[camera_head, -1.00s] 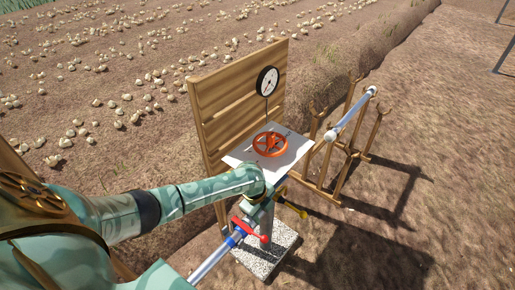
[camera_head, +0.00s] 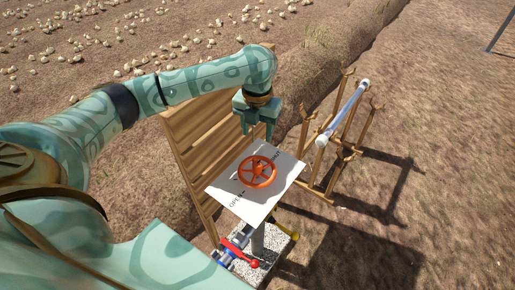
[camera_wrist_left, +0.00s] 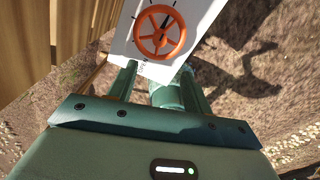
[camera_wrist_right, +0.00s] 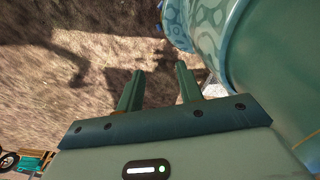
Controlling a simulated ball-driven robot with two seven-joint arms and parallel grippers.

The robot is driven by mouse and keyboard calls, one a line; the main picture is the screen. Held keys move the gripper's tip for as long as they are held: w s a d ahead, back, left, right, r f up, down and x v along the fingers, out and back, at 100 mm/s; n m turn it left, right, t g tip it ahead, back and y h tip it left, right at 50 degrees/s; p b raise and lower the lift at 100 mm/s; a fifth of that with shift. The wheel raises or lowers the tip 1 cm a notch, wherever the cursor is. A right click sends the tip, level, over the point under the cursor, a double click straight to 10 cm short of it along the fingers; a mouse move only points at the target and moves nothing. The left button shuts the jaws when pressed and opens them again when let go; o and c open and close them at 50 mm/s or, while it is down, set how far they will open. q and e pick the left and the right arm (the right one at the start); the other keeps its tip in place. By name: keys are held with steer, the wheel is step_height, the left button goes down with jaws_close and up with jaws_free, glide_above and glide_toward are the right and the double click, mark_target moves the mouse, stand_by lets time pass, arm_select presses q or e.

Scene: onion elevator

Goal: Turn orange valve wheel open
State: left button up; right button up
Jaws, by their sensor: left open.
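The orange valve wheel (camera_head: 257,172) lies on a tilted white plate (camera_head: 232,200) printed with OPEN and tick marks. The wheel also shows at the top of the left wrist view (camera_wrist_left: 160,34), with a dark pointer across it. My left gripper (camera_head: 257,134) is open, fingers pointing down, above the far side of the plate. It appears apart from the wheel. In the left wrist view the wheel lies beyond the fingertips (camera_wrist_left: 160,72), with nothing between them. My right gripper (camera_wrist_right: 160,70) is open and empty over bare ground, outside the head view.
A wooden board (camera_head: 195,135) stands behind the plate on the left. Below are a red-handled lever (camera_head: 240,252), a yellow handle (camera_head: 287,229) and a concrete base (camera_head: 258,262). A wooden rack (camera_head: 330,165) holding a pale pipe (camera_head: 345,110) stands at right.

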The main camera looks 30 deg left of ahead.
arm_select(q)
steer(key=b, duration=0.3)
glide_above(257, 163)
step_height(257, 163, down, 7)
steer(key=shift+s+d+f, duration=0.1)
steer(key=shift+s+f, duration=0.05)
steer(key=shift+f, duration=0.05)
step_height(257, 163, down, 7)
steer(key=shift+f+b, duration=0.1)
steer(key=shift+b, duration=1.1)
steer(key=shift+f, duration=0.75)
steer(key=c, duration=1)
arm_select(e)
step_height(257, 163, down, 6)
steer(key=s, duration=0.2)
steer(key=shift+s+d+g, duration=0.2)
steer(key=shift+d+g, duration=0.1)
steer(key=shift+d, duration=0.05)
